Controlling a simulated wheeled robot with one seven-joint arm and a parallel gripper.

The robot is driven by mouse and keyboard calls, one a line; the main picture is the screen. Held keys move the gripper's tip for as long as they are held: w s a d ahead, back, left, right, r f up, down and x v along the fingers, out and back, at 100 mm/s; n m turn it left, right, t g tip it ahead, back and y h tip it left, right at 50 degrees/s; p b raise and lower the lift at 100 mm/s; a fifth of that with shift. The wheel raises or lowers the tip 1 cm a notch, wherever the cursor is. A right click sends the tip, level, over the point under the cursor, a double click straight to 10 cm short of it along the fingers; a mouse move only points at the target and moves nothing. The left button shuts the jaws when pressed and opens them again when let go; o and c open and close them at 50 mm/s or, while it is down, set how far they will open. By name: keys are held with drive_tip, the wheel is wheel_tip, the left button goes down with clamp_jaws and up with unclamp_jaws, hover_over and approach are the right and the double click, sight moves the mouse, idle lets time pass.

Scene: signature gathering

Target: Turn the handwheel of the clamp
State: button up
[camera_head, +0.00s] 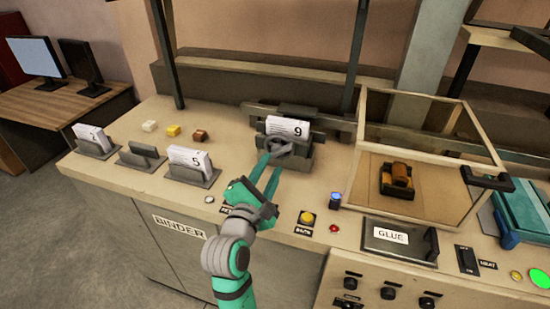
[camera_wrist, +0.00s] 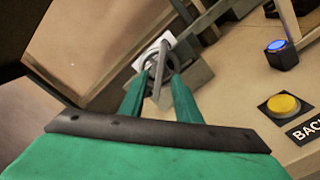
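The clamp (camera_head: 305,160) is a grey block on the binder bench, with a white paper stack marked 9 (camera_head: 288,127) standing in it. Its grey handwheel (camera_head: 280,146) faces the front and also shows in the wrist view (camera_wrist: 151,63), with a bar crossing it. My green gripper (camera_head: 270,165) reaches up from the front, its fingertips close to the handwheel. In the wrist view my gripper's fingers (camera_wrist: 160,80) are apart, with the wheel and bar showing between and just beyond the tips. Whether they touch it I cannot tell.
Holders with paper stacks (camera_head: 190,160) stand at the left, behind them small blocks (camera_head: 174,131). To the right are a yellow button (camera_head: 306,217), a blue button (camera_head: 336,199) and a glass case (camera_head: 425,150). A glue lid (camera_head: 400,241) lies in front of the case.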

sight(276, 155)
drive_tip(key=shift+x, duration=2.3)
drive_tip(key=shift+w, duration=0.1)
clamp_jaws()
drive_tip(key=shift+a, duration=0.15)
